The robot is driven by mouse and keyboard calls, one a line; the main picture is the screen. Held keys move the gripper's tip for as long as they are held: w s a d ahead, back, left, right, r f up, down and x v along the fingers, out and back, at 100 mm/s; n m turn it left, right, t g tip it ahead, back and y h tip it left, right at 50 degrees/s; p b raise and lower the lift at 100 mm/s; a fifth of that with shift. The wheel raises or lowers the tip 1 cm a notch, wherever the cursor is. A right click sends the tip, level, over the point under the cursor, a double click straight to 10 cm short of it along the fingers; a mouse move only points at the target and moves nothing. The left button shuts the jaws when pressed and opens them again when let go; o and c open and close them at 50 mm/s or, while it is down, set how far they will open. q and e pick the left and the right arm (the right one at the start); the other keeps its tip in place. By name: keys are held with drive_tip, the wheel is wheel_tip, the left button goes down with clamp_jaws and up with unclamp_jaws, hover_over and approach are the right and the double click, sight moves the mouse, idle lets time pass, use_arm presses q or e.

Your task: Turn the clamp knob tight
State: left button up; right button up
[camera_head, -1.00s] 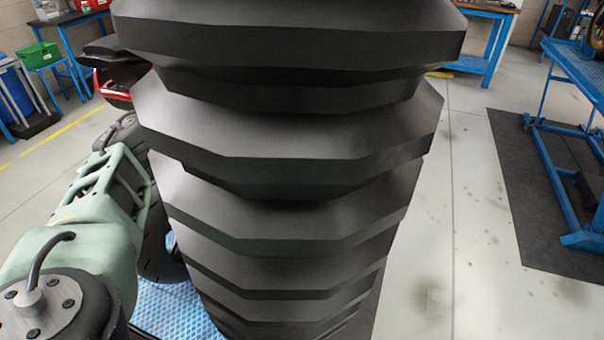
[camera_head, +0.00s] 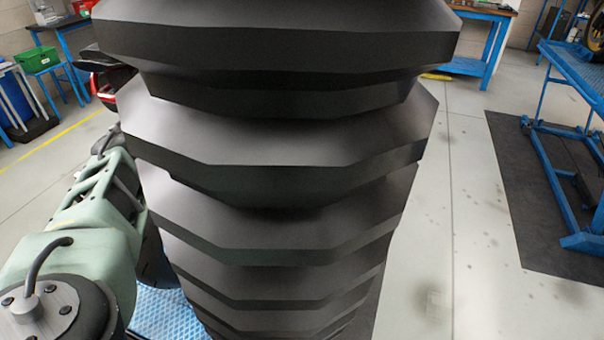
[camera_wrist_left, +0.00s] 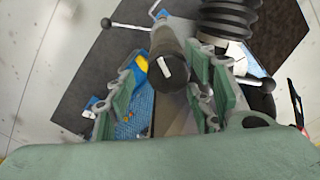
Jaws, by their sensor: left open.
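In the left wrist view a black round-ended cylinder (camera_wrist_left: 168,74) with a white mark on its end face points toward the camera. It looks like the clamp knob, but I cannot be sure. My left gripper (camera_wrist_left: 168,58) is open, with its green fingers to the left and right of this cylinder. I cannot tell whether either finger touches it. In the head view my left arm comes in from the left, and its gripper is hidden. The knob is also hidden there, behind a large black ribbed body. My right gripper is in neither view.
A blue textured platform (camera_head: 165,314) lies below, partly hidden. A red and black motorcycle part (camera_head: 102,88) shows behind. A blue lift stand (camera_head: 548,150) is at right on a dark mat (camera_head: 530,240). Grey floor between is clear. A green crate (camera_head: 38,58) sits at back left.

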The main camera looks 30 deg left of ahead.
sight(303, 179)
use_arm(q)
wheel_tip(303, 179, up, 12)
idle(0.6)
idle(0.4)
drive_tip(key=shift+f, duration=0.1)
